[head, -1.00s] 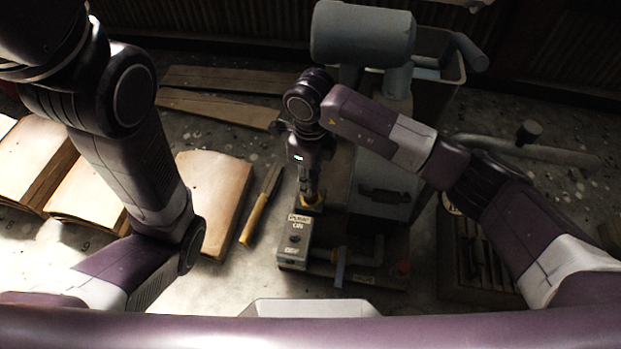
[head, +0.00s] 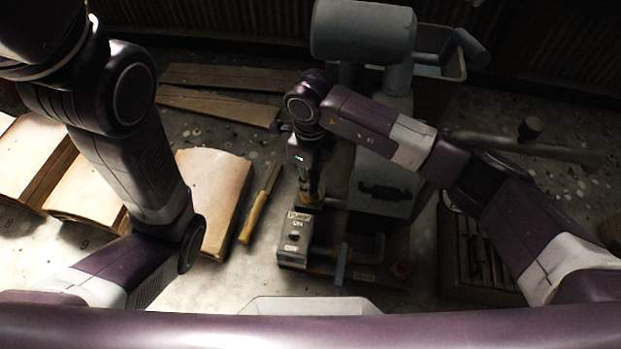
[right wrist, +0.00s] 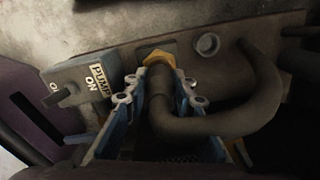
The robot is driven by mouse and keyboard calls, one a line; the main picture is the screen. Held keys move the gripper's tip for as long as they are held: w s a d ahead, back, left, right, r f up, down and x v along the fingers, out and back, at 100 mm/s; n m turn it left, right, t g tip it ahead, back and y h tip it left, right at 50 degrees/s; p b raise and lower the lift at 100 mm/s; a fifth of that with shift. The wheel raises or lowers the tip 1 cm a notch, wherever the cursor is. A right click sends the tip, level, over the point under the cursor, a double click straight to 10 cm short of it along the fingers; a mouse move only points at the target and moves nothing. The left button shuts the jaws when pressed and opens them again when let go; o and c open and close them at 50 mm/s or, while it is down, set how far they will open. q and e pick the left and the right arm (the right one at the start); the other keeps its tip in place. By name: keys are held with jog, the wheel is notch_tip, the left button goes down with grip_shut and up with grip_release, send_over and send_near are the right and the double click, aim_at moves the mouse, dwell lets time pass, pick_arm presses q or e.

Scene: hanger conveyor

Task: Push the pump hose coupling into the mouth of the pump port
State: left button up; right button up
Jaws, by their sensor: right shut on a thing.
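My right gripper (head: 311,194) points down beside the pump switch box. In the right wrist view its blue fingers (right wrist: 160,98) are shut on the dark hose (right wrist: 235,122) at its coupling end (right wrist: 159,82), one finger on each side. The hose bends round to the right and back up. A brass hex fitting (right wrist: 156,56) lies directly at the tip of the coupling; it also shows just below the gripper in the head view (head: 313,203). The port mouth is hidden, and I cannot tell whether the coupling is inside it. My left gripper is out of view.
The switch box (head: 294,241) marked PUMP ON stands close to the gripper. A grey machine (head: 383,180) stands right of it. A round grey ring (right wrist: 207,44) sits right of the brass fitting.

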jog(key=shift+f+b, duration=0.3)
jog(key=shift+f, duration=0.25)
dwell(0.4)
jog(key=o, duration=0.8)
jog(key=shift+o, duration=0.2)
jog(key=o, duration=0.5)
jog(key=shift+o, duration=0.2)
